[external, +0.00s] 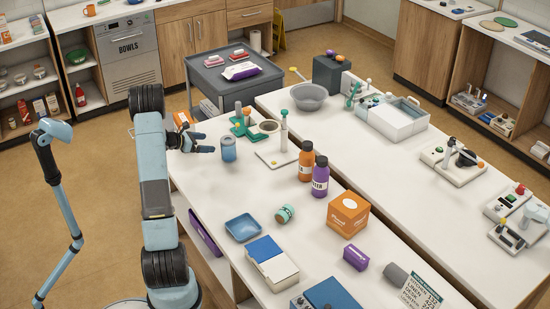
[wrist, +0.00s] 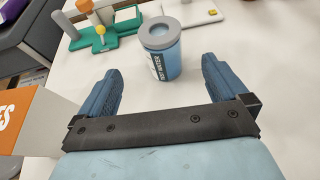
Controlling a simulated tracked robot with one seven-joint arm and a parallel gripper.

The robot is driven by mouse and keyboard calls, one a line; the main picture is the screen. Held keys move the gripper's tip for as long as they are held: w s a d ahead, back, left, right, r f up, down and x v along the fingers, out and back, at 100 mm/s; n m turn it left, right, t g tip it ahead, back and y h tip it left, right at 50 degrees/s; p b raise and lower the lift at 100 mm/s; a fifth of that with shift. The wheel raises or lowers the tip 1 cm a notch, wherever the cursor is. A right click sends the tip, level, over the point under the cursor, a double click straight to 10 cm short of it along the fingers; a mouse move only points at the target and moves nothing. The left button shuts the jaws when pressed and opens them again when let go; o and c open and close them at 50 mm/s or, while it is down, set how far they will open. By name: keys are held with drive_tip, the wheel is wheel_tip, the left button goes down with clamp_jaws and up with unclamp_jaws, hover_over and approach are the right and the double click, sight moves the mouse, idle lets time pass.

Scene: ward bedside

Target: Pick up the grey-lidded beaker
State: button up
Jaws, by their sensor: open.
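The grey-lidded beaker (external: 229,149) is a blue cylinder standing upright on the white table, near its left edge in the external view. In the wrist view the beaker (wrist: 161,50) shows its grey lid and a dark label with white lettering. My gripper (external: 213,141) is just left of the beaker in the external view. In the wrist view my gripper (wrist: 162,80) has its two blue fingers spread wide, with the beaker ahead, beyond the space between the fingertips. Nothing is held.
A green stand with pegs (wrist: 98,40) lies just beyond the beaker. An orange-and-white box (wrist: 32,120) is close by my left finger. Orange (external: 306,160) and purple (external: 320,176) bottles stand to the right. A blue tray (external: 243,227) lies nearer the camera. Bare tabletop surrounds the beaker's near side.

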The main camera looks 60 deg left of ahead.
sight(228, 145)
drive_tip(key=x, duration=0.6)
drive_tip(key=shift+w+f, duration=0.2)
drive_tip(key=shift+w, duration=0.15)
drive_tip(key=shift+x, duration=2.5)
drive_tip(key=shift+s+f, duration=0.1)
drive_tip(key=c, duration=1.3)
